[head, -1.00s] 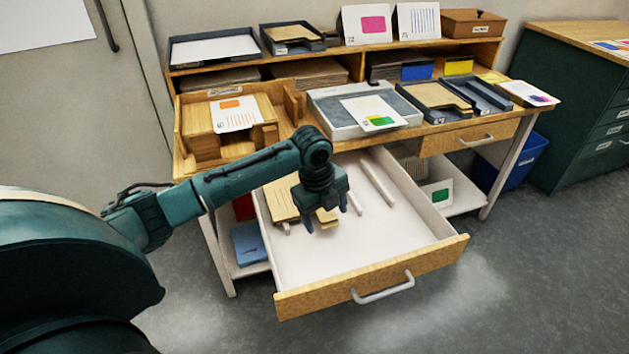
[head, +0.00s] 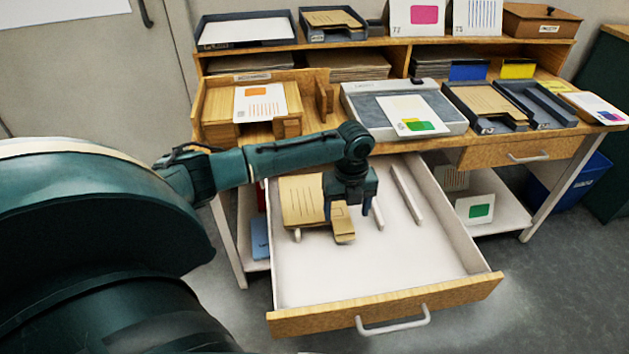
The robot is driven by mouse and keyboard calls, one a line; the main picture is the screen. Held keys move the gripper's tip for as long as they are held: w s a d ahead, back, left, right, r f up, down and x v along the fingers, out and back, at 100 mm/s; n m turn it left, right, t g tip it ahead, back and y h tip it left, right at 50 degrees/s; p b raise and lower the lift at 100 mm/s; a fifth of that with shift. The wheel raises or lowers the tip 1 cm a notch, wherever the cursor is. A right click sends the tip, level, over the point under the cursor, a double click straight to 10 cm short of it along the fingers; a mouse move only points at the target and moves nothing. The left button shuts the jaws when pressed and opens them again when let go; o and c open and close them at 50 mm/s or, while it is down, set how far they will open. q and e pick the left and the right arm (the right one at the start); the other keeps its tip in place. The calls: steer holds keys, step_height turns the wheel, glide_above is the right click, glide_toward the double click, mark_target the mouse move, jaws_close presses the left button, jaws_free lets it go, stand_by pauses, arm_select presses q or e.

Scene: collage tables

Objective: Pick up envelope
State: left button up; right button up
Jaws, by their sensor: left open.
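Tan envelopes (head: 300,203) lie in the back left of the open white drawer (head: 395,266). A smaller tan piece (head: 342,226), perhaps another envelope, lies just right of them. My left gripper (head: 348,214) reaches in from the left and points down over the drawer. Its dark fingers are apart, one on each side of the small tan piece as seen from here. I cannot tell whether they touch it. The gripper hides part of the tan pieces. My right gripper is not in view.
White dividers (head: 407,194) stand in the drawer right of the gripper. The drawer's front and right side are bare. Above, the desk holds a grey-white tray with a card (head: 412,115) and a dark tray of tan envelopes (head: 482,103). A blue bin (head: 575,190) stands at right.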

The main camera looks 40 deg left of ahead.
mark_target(343, 225)
arm_select(q)
steer(key=f, duration=0.5)
steer(key=shift+w+a+f+b, duration=0.1)
steer(key=shift+w+a+b, duration=0.05)
steer(key=shift+a+b, duration=0.2)
steer(key=c, duration=1.1)
steer(key=shift+o, duration=0.2)
